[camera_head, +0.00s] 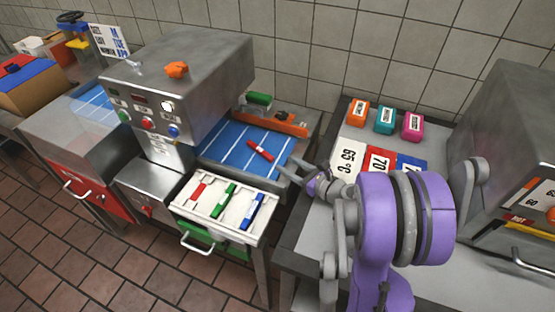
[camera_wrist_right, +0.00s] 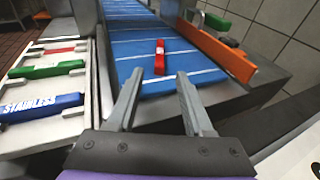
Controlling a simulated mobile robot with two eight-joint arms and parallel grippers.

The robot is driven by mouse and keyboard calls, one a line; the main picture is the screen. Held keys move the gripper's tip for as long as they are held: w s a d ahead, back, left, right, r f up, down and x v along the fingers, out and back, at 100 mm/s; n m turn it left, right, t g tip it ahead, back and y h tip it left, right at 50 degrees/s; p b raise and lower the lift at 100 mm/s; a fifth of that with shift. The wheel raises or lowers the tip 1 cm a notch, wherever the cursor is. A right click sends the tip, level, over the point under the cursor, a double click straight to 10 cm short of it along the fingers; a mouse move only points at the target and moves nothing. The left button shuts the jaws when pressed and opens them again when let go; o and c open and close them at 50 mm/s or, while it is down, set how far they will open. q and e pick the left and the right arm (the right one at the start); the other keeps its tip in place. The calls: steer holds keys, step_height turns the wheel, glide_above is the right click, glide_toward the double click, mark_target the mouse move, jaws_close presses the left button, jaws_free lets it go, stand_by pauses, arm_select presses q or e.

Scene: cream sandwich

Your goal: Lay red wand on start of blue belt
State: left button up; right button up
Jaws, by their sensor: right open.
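The red wand (camera_head: 260,150) lies on the blue belt (camera_head: 228,133), near the belt's right end. In the right wrist view the red wand (camera_wrist_right: 160,57) lies flat on the blue belt (camera_wrist_right: 137,45), ahead of my fingertips and between their lines. My right gripper (camera_head: 291,169) is open and empty at the right end of the belt. In the right wrist view the two fingers of the right gripper (camera_wrist_right: 157,97) are apart, with nothing between them. My left gripper is not in view.
A steel machine (camera_head: 190,75) spans the belt at left. Price cards (camera_head: 380,160) lie on the right table.

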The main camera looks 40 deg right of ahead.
mark_target(265, 153)
steer(key=shift+o, duration=0.5)
steer(key=shift+s+r, duration=0.1)
steer(key=shift+s, duration=0.35)
steer(key=shift+s+r+p, duration=0.15)
steer(key=shift+r+p, duration=0.1)
steer(key=shift+p, duration=0.1)
steer(key=r+g+p, duration=0.1)
steer(key=p, duration=0.1)
steer(key=w+r+g+p, duration=0.1)
steer(key=p, duration=0.1)
steer(key=x, duration=0.4)
steer(key=shift+w+d+f, duration=0.1)
steer(key=shift+w+f, duration=0.05)
steer(key=shift+f, duration=0.35)
steer(key=shift+p+x, duration=0.45)
steer(key=shift+x, duration=2.65)
steer(key=shift+c, duration=0.4)
jaws_close()
